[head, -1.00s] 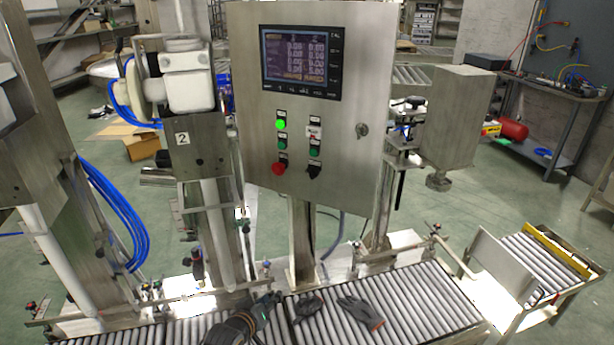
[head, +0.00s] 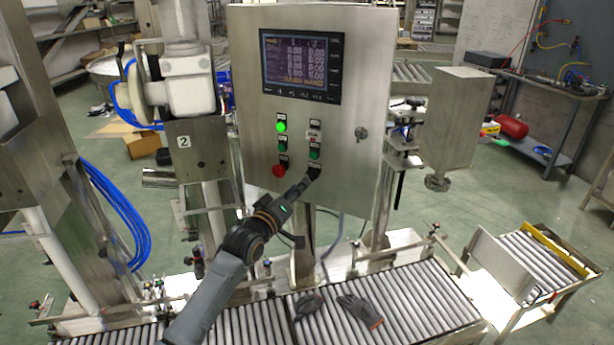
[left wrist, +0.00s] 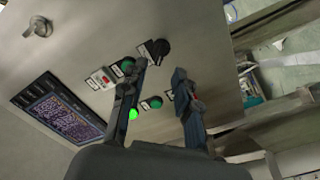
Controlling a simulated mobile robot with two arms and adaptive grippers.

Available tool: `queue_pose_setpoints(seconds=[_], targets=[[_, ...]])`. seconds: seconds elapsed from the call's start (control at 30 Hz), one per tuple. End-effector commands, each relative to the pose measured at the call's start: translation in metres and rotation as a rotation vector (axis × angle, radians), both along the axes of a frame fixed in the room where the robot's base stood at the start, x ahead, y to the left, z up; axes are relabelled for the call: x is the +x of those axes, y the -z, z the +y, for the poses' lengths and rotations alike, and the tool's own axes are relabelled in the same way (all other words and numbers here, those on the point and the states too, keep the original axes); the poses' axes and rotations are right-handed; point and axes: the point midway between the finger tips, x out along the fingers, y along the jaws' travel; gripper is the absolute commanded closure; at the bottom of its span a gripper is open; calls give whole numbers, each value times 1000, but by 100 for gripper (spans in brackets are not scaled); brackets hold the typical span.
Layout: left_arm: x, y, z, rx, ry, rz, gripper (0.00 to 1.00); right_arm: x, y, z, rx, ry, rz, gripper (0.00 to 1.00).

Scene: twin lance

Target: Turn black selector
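The black selector (left wrist: 160,48) is on the front of the steel control box (head: 350,130), at the lower right of its button group. In the left wrist view it lies just beyond and between my fingertips. My left gripper (head: 308,178) has come up from below to the selector and largely covers it in the head view. In the left wrist view its two fingers (left wrist: 160,72) are apart, with nothing between them that I can see held. Whether a finger touches the selector I cannot tell. My right gripper is not in view.
Near the selector are a red button (head: 278,171), a lit green lamp (head: 281,126), and green buttons, one (head: 314,154) right above it. A screen (head: 300,67) is higher up. Below, dark gloves (head: 360,310) lie on the roller conveyor (head: 420,300).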

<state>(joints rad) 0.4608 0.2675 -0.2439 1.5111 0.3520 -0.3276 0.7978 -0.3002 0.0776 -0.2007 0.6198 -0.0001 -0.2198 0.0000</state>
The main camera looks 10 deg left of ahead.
Motion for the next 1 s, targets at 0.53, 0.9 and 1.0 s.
queue_pose_setpoints(seconds=[0.53, 0.9, 1.0], targets=[[57, 0, -13, 1, 0, 0, 69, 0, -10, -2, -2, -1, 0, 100], [58, 0, -13, 1, -1, 0, 79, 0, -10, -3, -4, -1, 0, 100], [58, 0, -13, 1, -1, 0, 99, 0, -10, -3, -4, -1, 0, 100]])
